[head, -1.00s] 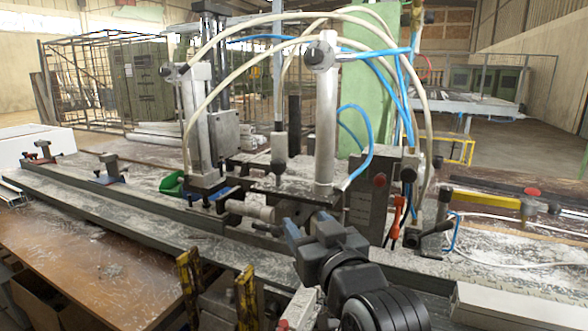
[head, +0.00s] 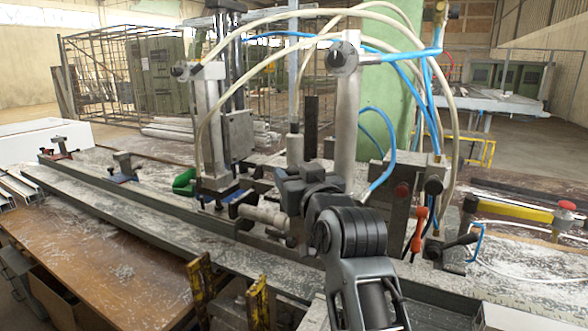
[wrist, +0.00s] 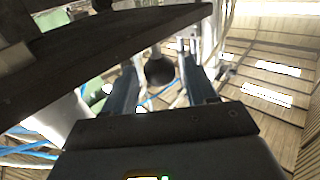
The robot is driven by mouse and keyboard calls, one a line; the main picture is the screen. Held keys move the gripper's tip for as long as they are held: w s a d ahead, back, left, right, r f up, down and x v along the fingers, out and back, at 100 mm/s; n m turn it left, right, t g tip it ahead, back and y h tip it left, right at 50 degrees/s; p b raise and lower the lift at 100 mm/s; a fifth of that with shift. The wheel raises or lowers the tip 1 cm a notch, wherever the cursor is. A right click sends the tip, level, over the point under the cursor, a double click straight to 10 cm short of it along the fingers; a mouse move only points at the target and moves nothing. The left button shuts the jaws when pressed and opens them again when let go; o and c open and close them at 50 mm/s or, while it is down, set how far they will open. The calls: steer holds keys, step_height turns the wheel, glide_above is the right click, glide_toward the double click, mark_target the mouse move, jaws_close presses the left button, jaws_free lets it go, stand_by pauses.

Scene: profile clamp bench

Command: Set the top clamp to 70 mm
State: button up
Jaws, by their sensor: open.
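The top clamp has a vertical rod with a grey sleeve (head: 295,148) in the middle of the head view. Its lower end is hidden behind my gripper (head: 290,180). In the wrist view my gripper (wrist: 158,66) is open, with one finger on each side of a black round knob (wrist: 160,73). The knob shows between the fingers; I cannot tell whether either finger touches it. A dark flat plate (wrist: 95,55) crosses the upper left of the wrist view, close to the fingers. No scale or millimetre reading is legible.
A steel cylinder (head: 347,110) stands right of the clamp rod, another (head: 208,125) left of it. White and blue hoses (head: 376,118) arch around them. A long rail (head: 120,215) runs along the bench. Yellow-black clamp handles (head: 201,282) stand at the front.

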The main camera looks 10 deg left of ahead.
steer(key=shift+x, duration=0.95)
jaws_close()
